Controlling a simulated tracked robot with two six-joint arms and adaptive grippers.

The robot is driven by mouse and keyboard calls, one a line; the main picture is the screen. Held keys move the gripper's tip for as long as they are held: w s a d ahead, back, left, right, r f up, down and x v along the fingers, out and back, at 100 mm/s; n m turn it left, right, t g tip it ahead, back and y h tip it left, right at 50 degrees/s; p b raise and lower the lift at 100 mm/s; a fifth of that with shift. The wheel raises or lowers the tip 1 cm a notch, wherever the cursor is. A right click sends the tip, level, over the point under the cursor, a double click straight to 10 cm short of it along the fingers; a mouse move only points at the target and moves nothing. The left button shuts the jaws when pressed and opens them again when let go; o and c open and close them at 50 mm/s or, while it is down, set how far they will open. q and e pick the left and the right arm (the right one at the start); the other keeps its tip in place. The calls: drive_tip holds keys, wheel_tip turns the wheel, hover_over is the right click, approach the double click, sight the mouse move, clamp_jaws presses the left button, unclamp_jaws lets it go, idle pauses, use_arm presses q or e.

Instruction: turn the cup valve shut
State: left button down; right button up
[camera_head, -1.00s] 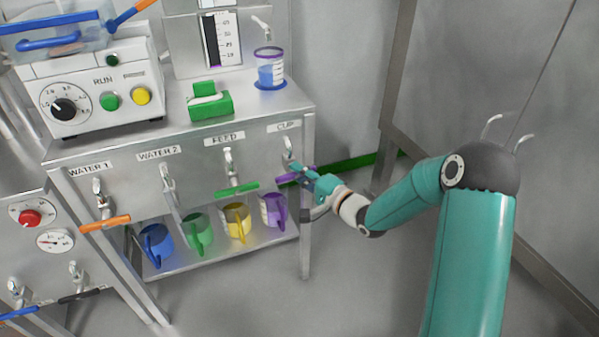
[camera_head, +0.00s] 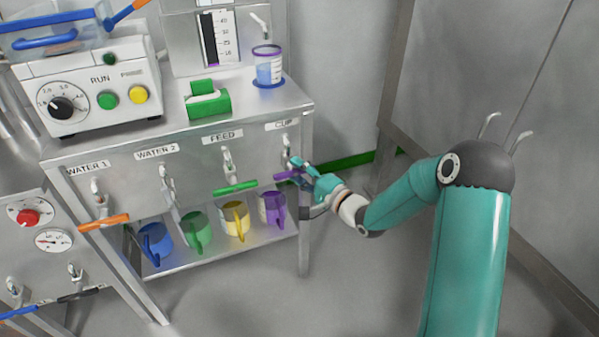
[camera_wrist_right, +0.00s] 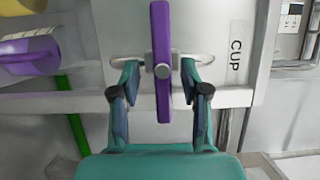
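The cup valve's purple handle (camera_head: 288,174) lies roughly level under the CUP label (camera_head: 283,125) on the cabinet front. In the right wrist view the handle (camera_wrist_right: 162,100) runs up the picture between the two fingers of my right gripper (camera_wrist_right: 161,80). The fingers are spread, with a visible gap on each side of the handle. In the head view my right gripper (camera_head: 304,171) is at the handle's right end and hides part of it. My left gripper is not in view. The clear cup (camera_head: 268,70) with blue contents stands on the cabinet top under a spout.
A green handle (camera_head: 236,187) and an orange handle (camera_head: 104,222) belong to neighbouring valves on the left. Blue, green, yellow and purple (camera_head: 272,208) mugs stand on the shelf below. A cabinet leg (camera_head: 306,240) is close to my right gripper. The floor to the right is clear.

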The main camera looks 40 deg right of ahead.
drive_tip(key=shift+s, duration=0.1)
drive_tip(key=s+d, duration=0.1)
drive_tip(key=s, duration=1)
drive_tip(key=shift+s+d, duration=0.35)
drive_tip(key=shift+d, duration=0.05)
